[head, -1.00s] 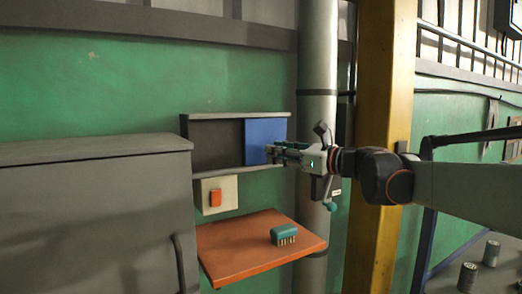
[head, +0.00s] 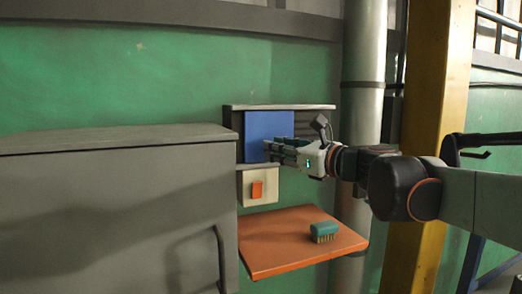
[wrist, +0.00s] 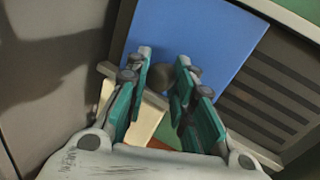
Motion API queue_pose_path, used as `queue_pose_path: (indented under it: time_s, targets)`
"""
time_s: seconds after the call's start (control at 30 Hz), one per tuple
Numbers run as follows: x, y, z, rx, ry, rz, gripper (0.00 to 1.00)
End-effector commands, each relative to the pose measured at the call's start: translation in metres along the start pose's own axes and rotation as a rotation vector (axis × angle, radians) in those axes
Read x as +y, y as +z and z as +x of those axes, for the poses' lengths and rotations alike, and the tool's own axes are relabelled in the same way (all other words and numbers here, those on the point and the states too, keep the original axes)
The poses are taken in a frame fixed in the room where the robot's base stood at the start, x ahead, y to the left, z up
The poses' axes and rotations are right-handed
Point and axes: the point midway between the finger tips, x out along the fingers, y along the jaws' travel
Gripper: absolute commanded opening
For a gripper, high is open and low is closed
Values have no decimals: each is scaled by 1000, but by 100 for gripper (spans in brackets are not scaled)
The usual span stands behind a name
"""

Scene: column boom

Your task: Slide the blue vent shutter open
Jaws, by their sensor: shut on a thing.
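The blue vent shutter (head: 268,124) stands at the left part of its grey frame (head: 282,106) on the green wall. It also fills the upper middle of the wrist view (wrist: 200,35). Dark vent slats (wrist: 275,105) are uncovered to its right. My gripper (head: 268,149) reaches in from the right at the shutter's lower part. In the wrist view its teal fingers (wrist: 167,72) are shut on the shutter's round grey knob (wrist: 190,73), which is partly hidden between them.
Below the vent are a cream box with an orange switch (head: 257,189) and an orange shelf (head: 285,250) bearing a teal brush (head: 324,231). A large grey cabinet (head: 110,210) stands at left. A grey pipe (head: 362,90) and a yellow column (head: 432,90) stand at right.

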Motion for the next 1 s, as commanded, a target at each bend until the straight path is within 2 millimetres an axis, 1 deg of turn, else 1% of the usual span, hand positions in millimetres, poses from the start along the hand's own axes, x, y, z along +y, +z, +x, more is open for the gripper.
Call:
queue_pose_path:
  time_s: [0.03,0.07,0.1,0.13,0.47,0.57,0.67,0.9,1.0]
  targets:
    - [3,-5,-2,5,5,-5,0]
    - [3,-5,-2,5,5,-6,30]
    - [3,-5,-2,5,5,-5,39]
    - [3,-5,-2,4,4,-5,45]
    - [1,-2,-1,3,3,-3,45]
    - [0,4,-1,3,3,-3,45]
    - [-2,16,-1,3,2,-3,45]
    - [-8,60,-1,3,2,-3,45]
    - [-10,75,-1,4,3,-3,45]
